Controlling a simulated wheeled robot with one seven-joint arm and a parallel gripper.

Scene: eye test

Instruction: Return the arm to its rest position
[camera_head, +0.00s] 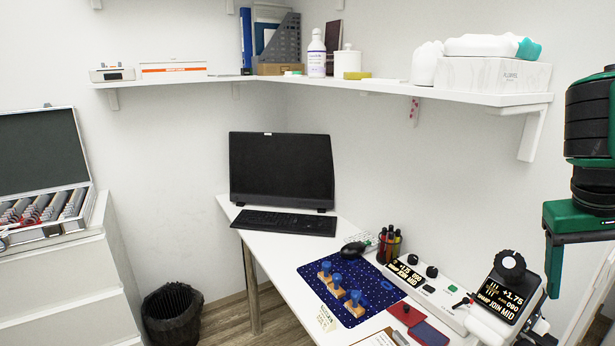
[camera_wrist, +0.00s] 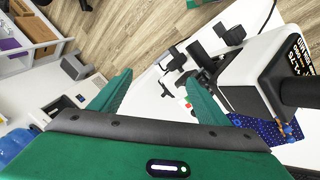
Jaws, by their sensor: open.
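My gripper (camera_head: 555,265) hangs at the right edge of the head view, green, on a black and green arm that is partly cut off by the frame. It is raised, in front of the desk's right end near the control device with a display (camera_head: 507,290). In the wrist view my gripper (camera_wrist: 156,76) shows two green fingers spread apart with nothing between them. Beyond the fingers are the white desk top and wood floor. The device also shows close to the right finger in the wrist view (camera_wrist: 250,75); I cannot tell whether they touch.
The white desk (camera_head: 270,235) bears a monitor (camera_head: 281,170), a keyboard (camera_head: 284,222), a blue mat (camera_head: 372,309) with blue-handled stamp-like pieces, and a pen holder (camera_head: 389,246). A wall shelf (camera_head: 400,89) runs above. A black bin (camera_head: 172,312) stands on the floor.

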